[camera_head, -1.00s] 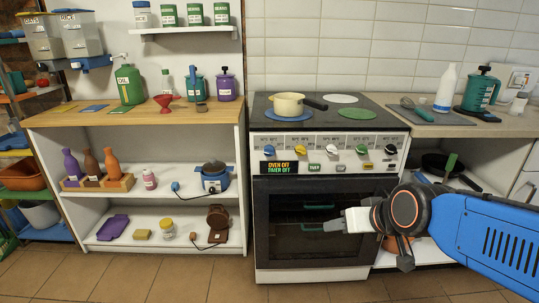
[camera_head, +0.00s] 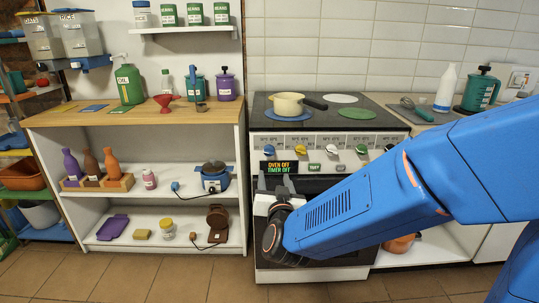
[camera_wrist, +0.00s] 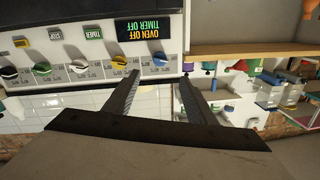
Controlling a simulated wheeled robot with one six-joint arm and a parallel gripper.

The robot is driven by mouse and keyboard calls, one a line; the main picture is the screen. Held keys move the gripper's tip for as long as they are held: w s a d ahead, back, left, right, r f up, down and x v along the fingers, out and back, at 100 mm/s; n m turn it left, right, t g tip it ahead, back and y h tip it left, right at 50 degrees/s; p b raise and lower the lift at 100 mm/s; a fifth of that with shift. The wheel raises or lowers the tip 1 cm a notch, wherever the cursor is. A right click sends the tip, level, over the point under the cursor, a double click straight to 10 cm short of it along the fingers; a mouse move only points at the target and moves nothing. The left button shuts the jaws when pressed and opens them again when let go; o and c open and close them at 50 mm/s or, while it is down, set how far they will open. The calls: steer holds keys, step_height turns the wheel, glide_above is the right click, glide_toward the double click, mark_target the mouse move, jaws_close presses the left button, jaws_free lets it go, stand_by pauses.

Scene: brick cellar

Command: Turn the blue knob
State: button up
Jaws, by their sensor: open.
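The blue knob (camera_head: 268,150) is the leftmost on the stove's front panel. In the upside-down wrist view, the blue knob (camera_wrist: 160,59) lies just beyond my fingertips, between their lines. My gripper (camera_head: 274,187) is below the blue knob in front of the oven, partly hidden by my wrist. In the wrist view, my gripper (camera_wrist: 158,80) is open, with nothing between its two dark fingers. I see no contact with the knob.
A yellow knob (camera_head: 297,150) is right beside the blue one, with white, green and black knobs further right. The display (camera_head: 281,167) reads OVEN OFF, TIMER OFF. A cream pot (camera_head: 288,104) stands on the hob. Shelves (camera_head: 130,199) stand left.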

steer(key=shift+a, duration=0.15)
glide_toward(269, 153)
steer(key=w, duration=1)
steer(key=shift+a+f, duration=0.2)
steer(key=shift+a, duration=0.1)
steer(key=c, duration=1)
